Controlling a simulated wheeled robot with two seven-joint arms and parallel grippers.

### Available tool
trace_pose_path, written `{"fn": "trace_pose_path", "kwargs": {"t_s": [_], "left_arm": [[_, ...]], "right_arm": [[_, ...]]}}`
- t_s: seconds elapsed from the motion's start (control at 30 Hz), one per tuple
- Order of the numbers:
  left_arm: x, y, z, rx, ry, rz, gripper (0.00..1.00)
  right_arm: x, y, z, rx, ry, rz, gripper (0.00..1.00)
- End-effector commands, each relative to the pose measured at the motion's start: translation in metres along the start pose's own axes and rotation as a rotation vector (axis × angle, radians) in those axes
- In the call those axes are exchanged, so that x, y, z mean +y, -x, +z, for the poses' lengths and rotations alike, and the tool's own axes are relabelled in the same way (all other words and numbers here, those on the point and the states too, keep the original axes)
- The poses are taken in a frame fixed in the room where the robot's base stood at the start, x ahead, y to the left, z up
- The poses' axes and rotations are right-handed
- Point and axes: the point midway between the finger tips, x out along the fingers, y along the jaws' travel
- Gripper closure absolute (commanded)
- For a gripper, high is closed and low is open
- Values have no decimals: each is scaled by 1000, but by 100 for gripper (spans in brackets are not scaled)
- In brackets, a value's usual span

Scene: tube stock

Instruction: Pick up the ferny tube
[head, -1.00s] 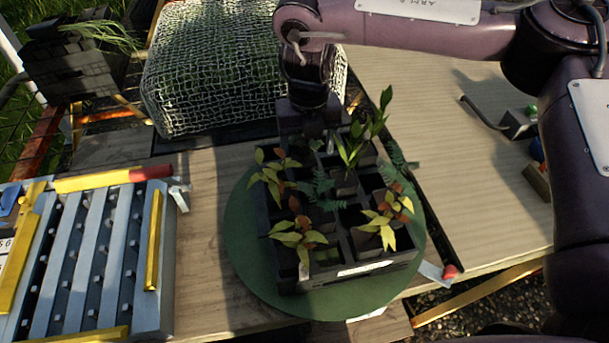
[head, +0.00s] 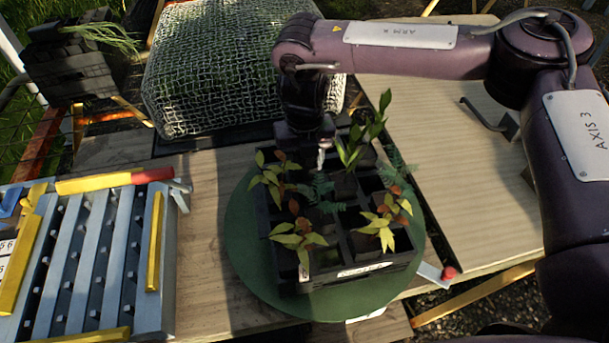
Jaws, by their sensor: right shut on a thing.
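A dark tray (head: 268,222) of planted tubes stands on a round green mat (head: 243,262). One ferny tube shows its blue-green fronds (head: 320,190) near the middle of the tray. Another ferny plant (head: 400,172) shows at the tray's right side. My right gripper (head: 318,158) points down over the back left of the tray, just behind the middle fronds. It is shut on what seems to be the middle ferny tube; the tube's body and the grip are mostly hidden. My left gripper is not in view.
Yellow-and-red-leaved plants (head: 298,238) and a tall green plant (head: 362,140) crowd the tray close to the gripper. A blue-grey slatted rack (head: 100,260) stands at left. A mesh-covered block (head: 225,75) is behind. The wooden table at right is mostly clear.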

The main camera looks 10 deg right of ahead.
Motion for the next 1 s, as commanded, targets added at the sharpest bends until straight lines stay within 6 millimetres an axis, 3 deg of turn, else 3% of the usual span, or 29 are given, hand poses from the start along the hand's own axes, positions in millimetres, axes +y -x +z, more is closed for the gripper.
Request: {"fn": "trace_pose_path", "kwargs": {"t_s": [0.1,0.37,0.57,0.77,1.0], "left_arm": [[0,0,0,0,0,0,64],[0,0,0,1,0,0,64],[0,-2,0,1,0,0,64],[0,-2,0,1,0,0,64],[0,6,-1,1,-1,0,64]], "right_arm": [[0,1,0,-1,0,0,96],[0,2,0,-1,0,0,96],[0,15,1,-3,0,1,96],[0,50,2,-6,0,0,96],[0,104,1,-7,1,-2,96]]}}
